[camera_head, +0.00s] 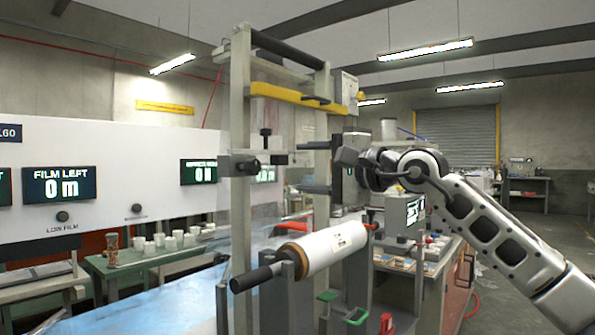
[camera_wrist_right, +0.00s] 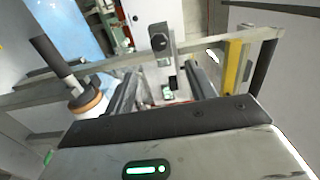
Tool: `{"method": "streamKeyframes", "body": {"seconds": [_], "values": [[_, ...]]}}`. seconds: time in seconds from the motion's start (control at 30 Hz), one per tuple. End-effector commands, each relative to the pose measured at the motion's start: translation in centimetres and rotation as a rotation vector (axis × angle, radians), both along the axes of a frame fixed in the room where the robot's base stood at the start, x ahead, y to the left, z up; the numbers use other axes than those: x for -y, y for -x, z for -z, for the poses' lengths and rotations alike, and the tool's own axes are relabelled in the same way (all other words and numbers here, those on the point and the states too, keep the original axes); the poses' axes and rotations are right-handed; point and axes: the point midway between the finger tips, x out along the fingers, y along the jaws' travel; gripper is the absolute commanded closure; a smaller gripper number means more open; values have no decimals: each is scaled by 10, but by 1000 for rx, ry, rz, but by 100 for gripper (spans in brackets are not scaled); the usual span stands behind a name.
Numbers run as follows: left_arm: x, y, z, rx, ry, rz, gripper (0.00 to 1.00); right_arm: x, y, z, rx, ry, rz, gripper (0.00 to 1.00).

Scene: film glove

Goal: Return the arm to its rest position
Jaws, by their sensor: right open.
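My right arm (camera_head: 500,235) comes in from the right in the head view, raised and reaching left to the machine's upright frame. My right gripper (camera_head: 308,168) is open, its two dark fingers pointing left, one above the other, with nothing held between them. In the wrist view the fingers of my right gripper (camera_wrist_right: 163,88) stand apart, with a dark knob (camera_wrist_right: 158,38) on a frame bar beyond them. I cannot tell whether a finger touches the frame. My left gripper is not in view.
A metal frame (camera_head: 240,120) with a yellow crossbar (camera_head: 290,95) stands close to the gripper. A white film roll (camera_head: 335,245) on a dark spindle lies below it. A workbench (camera_head: 430,262) stands below the arm. Open floor (camera_head: 535,225) lies at the right.

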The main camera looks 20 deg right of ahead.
Motion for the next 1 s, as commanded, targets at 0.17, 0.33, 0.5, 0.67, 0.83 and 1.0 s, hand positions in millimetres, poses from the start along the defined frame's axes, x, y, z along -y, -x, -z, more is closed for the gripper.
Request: {"method": "streamKeyframes", "body": {"seconds": [0.17,0.33,0.5,0.67,0.83,1.0], "values": [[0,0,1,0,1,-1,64,5,3,0,0,1,-2,45],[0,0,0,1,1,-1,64,5,3,0,0,1,-3,45],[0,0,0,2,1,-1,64,5,3,0,-1,1,-3,45],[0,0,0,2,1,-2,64,1,3,6,-18,-20,-18,45],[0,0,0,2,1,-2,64,-44,7,63,-211,-271,-171,45],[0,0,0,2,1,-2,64,-98,32,145,-629,-825,-382,45]]}}
